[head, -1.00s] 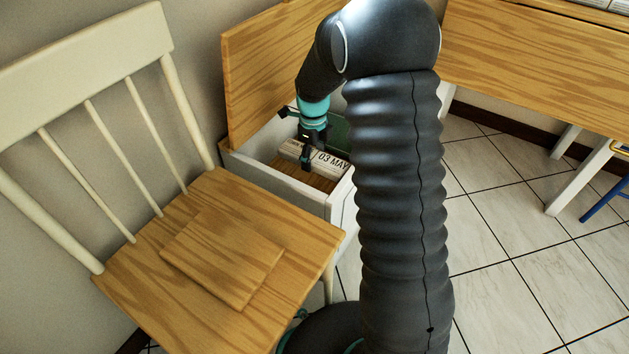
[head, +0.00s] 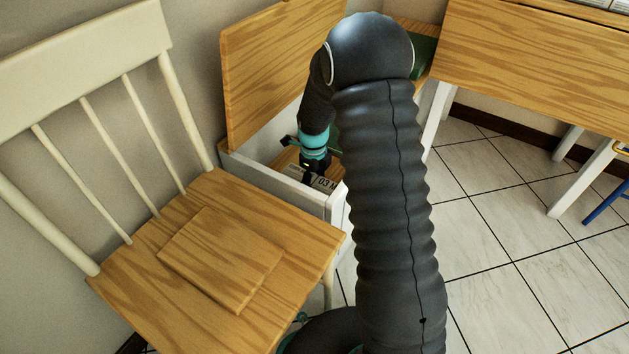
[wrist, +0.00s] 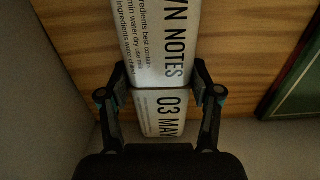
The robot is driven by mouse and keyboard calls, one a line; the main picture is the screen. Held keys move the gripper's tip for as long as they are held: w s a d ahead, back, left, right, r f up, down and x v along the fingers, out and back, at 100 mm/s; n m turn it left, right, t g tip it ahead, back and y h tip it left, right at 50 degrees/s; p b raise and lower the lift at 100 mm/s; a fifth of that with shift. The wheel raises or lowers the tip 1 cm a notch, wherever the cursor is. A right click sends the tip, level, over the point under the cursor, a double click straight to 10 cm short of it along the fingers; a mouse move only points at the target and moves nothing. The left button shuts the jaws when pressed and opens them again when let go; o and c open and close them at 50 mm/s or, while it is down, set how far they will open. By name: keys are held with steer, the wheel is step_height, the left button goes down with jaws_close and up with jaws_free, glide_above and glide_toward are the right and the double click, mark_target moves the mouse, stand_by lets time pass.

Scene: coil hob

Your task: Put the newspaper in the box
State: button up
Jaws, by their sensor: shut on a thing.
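The newspaper is a folded white roll with black print, including "03 MAY"; part of it shows in the head view (head: 326,183). It also fills the middle of the wrist view (wrist: 164,45). My gripper (head: 308,178) is shut on the newspaper, with one finger on each long side in the wrist view (wrist: 164,88). The box is white (head: 268,177) with a wooden inner floor, and its wooden lid (head: 262,85) stands open. The gripper and newspaper are inside the box, close to its near wall. My arm hides the box's right part. I cannot tell whether the newspaper touches the floor.
A cream chair with a wooden seat (head: 300,240) stands in front of the box, with a flat wooden board (head: 220,258) on it. A wooden table (head: 540,65) is at the right. A green panel (wrist: 300,90) lies right of the newspaper.

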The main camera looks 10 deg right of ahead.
steer(key=shift+f, duration=0.1)
steer(key=o, duration=1.3)
steer(key=shift+o, duration=0.2)
